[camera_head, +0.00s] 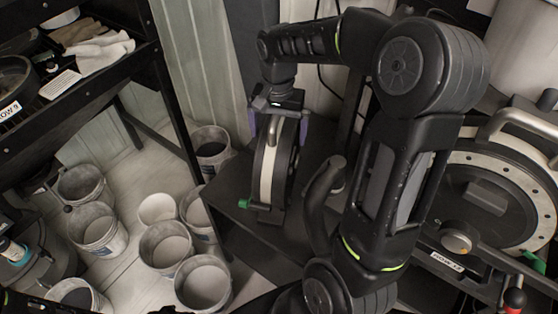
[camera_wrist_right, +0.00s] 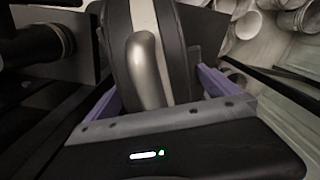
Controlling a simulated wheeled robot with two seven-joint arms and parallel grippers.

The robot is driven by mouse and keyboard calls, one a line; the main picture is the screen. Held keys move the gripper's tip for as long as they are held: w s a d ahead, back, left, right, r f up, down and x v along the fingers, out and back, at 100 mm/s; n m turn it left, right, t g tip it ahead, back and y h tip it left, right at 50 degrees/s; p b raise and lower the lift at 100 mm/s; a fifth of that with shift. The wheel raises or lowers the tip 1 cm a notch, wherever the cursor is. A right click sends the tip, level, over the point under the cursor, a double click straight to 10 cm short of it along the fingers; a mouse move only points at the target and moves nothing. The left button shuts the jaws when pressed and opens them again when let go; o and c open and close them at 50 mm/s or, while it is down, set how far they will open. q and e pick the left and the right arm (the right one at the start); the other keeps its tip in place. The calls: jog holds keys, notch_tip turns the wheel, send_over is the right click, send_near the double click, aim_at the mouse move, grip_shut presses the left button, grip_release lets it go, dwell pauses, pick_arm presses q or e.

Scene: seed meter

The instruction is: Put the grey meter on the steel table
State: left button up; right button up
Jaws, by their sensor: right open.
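The grey meter (camera_head: 274,172) is a round, upright housing with a pale band, dark sides and a silver handle. In the head view it stands on a dark flat table top (camera_head: 238,214). My right gripper (camera_head: 278,128) is above it, with its purple fingers open on either side of the upper part. In the right wrist view the meter (camera_wrist_right: 152,50) lies between the spread purple fingers, its handle close to the palm. A gap shows beside the fingers, so the meter is not clamped. My left gripper is not in view.
Several buckets (camera_head: 204,284) stand on the floor at the lower left. A black rack (camera_head: 92,92) with gloves (camera_head: 98,52) is at the left. A larger round meter unit (camera_head: 490,195) stands at the right. Bare table top shows left of the grey meter.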

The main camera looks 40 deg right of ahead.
jog(key=shift+c, duration=0.2)
jog(key=c, duration=2)
jog(key=shift+o, duration=0.2)
jog(key=shift+w+r, duration=0.2)
